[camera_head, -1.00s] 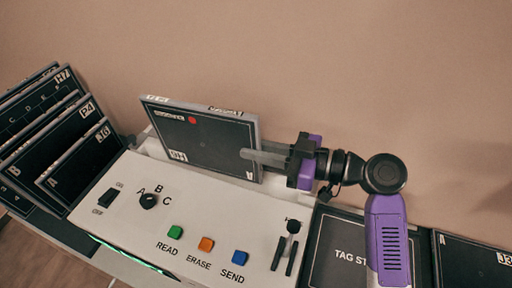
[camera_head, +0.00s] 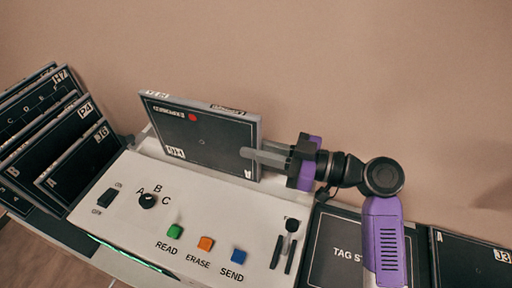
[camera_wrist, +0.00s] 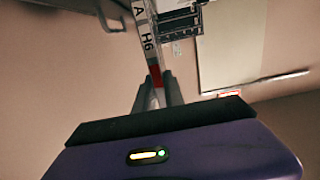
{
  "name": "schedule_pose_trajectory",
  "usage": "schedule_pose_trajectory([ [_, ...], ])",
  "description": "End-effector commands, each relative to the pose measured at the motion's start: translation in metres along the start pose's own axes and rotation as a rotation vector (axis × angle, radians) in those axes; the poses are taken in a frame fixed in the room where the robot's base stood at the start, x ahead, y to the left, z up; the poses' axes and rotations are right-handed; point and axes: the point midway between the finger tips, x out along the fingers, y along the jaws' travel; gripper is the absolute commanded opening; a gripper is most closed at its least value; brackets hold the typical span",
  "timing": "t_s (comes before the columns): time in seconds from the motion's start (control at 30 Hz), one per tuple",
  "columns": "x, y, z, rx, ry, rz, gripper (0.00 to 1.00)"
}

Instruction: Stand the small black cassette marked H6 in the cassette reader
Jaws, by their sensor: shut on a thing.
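The small black cassette marked H6 (camera_head: 200,138) is held upright above the back part of the cassette reader (camera_head: 190,215), with a red dot on its face. Its label looks upside down in the head view. My gripper (camera_head: 262,158) is shut on the cassette's right edge. In the wrist view, the cassette's edge (camera_wrist: 147,38) shows "A" and "H6" between my gripper's fingers (camera_wrist: 158,92). The cassette's lower edge is close to the reader's top. I cannot tell whether it touches, and the slot is hidden behind the front panel and cassette.
A rack of black cassettes, including P4 (camera_head: 60,140) and J6 (camera_head: 85,160), stands at the left. The reader's front has a knob (camera_head: 147,201), switches and colored buttons (camera_head: 205,243). A black tag panel (camera_head: 335,250) and cassette J3 (camera_head: 470,262) lie at the right.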

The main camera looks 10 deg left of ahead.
Motion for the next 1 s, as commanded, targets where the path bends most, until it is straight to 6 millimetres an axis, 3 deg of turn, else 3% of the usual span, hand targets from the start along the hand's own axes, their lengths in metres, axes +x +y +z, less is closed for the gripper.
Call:
schedule_pose_trajectory([
  [1.0,0.001,0.000,0.026,-0.002,0.003,0.000,0.00],
])
